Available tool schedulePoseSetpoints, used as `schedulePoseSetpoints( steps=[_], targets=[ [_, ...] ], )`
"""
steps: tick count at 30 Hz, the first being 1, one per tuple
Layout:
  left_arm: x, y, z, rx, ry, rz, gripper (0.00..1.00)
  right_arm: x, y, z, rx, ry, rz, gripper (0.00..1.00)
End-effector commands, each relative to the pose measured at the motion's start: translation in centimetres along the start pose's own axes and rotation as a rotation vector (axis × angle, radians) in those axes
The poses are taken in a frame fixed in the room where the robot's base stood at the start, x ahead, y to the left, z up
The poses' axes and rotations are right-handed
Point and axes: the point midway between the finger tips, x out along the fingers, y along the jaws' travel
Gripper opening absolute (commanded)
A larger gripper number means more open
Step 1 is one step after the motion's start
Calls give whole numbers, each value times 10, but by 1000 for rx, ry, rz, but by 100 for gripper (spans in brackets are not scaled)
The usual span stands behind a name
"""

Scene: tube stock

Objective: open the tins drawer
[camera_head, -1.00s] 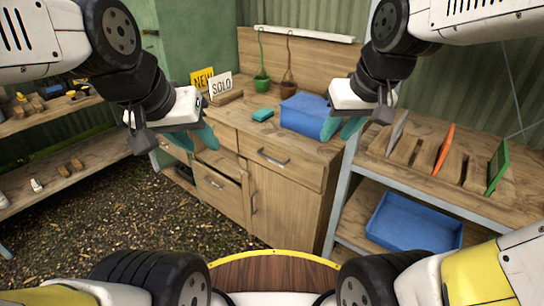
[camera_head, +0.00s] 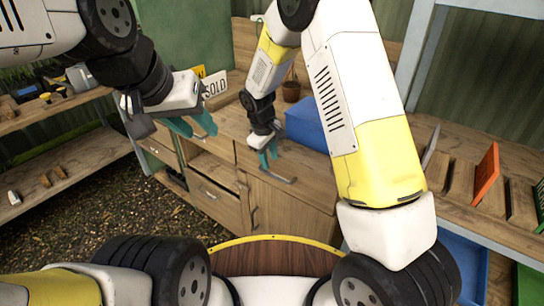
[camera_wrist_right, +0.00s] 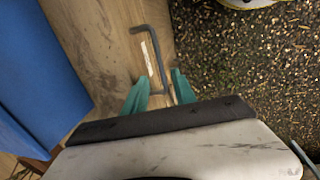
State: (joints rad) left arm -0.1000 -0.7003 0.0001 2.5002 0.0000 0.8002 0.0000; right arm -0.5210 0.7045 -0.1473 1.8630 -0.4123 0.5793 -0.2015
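A wooden cabinet has a wide upper drawer (camera_head: 308,184) with a grey bar handle (camera_head: 290,181). In the right wrist view this handle (camera_wrist_right: 152,50) has a pale label strip (camera_wrist_right: 147,58) beside it; its text is too small to read. My right gripper (camera_head: 268,159) is at the drawer front. In the wrist view its teal fingers (camera_wrist_right: 160,86) are apart, with one end of the handle between or just beyond their tips; I cannot tell if they touch it. My left gripper (camera_head: 202,124) hangs open and empty left of the cabinet top.
A blue box (camera_head: 306,122) stands on the cabinet top, near my right forearm. Another drawer (camera_head: 214,194) sits lower left on the cabinet. Sign cards (camera_head: 214,84) and a plant pot (camera_head: 291,91) stand at the back. A shelf with upright panels (camera_head: 485,174) is at right.

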Motion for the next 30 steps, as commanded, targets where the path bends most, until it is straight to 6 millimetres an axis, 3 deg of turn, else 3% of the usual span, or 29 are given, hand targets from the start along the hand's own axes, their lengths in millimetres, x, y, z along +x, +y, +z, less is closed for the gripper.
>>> schedulePoseSetpoints(
  steps=[12,24,29,30],
  targets=[
    [0,0,0,0,0,0,36,62,0,1,3,-2,-2,33],
    [0,0,0,0,0,0,36,71,0,1,3,0,-1,33],
    [0,0,0,0,0,0,36,70,0,1,3,0,-1,1],
    [0,0,0,0,0,0,36,70,0,1,3,0,-1,0]
  ],
)
